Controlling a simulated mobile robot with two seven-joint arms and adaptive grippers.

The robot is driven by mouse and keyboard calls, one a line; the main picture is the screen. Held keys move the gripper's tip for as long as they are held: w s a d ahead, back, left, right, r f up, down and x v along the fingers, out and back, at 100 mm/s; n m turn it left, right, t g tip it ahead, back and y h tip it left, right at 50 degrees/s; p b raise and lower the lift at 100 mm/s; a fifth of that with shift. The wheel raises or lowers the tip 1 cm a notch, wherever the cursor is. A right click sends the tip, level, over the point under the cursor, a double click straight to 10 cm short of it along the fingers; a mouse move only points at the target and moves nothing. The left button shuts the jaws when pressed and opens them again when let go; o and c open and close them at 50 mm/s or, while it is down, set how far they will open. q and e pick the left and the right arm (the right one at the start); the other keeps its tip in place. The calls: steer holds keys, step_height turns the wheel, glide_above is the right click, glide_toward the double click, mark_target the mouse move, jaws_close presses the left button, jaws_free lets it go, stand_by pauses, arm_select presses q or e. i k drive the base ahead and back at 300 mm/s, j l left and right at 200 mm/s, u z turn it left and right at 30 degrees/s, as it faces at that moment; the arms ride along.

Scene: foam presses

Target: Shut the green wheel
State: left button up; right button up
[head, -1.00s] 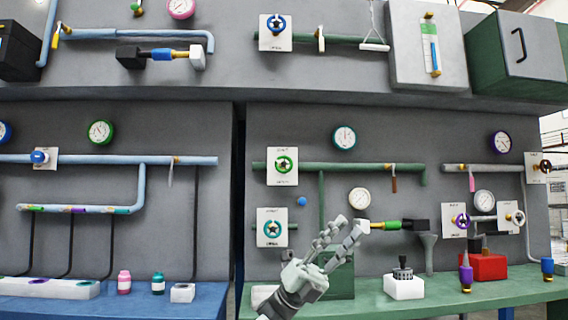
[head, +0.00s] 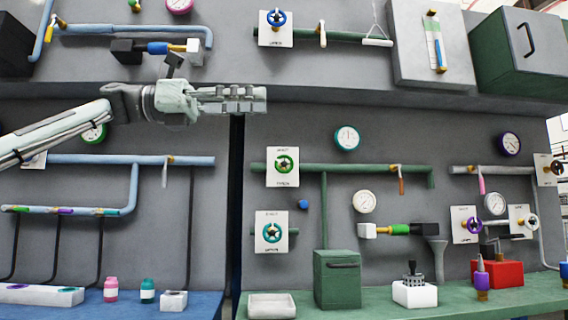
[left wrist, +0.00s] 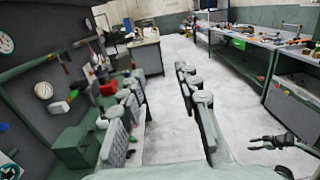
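The green wheel (head: 284,165) sits on a white plate on the upper green pipe in the head view, with a dark hub. A teal wheel (head: 271,233) is on a similar plate below it. My left gripper (head: 262,99) is above and left of the green wheel, apart from it, with its fingers pointing right. In the left wrist view its fingers (left wrist: 162,120) stand apart with nothing between them. A dark gripper (left wrist: 254,143), apparently my right one, shows small at the lower right of that view, with its fingers apart.
A blue wheel (head: 276,19) is on the upper panel. Purple (head: 467,225) and white (head: 531,222) wheels are at the right. A green box (head: 337,281) and a white tray (head: 271,306) stand on the green bench. Space before the green wheel is clear.

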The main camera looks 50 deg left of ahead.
mark_target(284, 163)
steer(key=i+j, duration=0.25)
steer(key=j, duration=0.15)
steer(key=i+j, duration=0.2)
steer(key=j, duration=0.2)
steer(key=i+j, duration=0.5)
steer(key=j, duration=0.25)
steer(key=i+j, duration=0.25)
steer(key=j, duration=0.15)
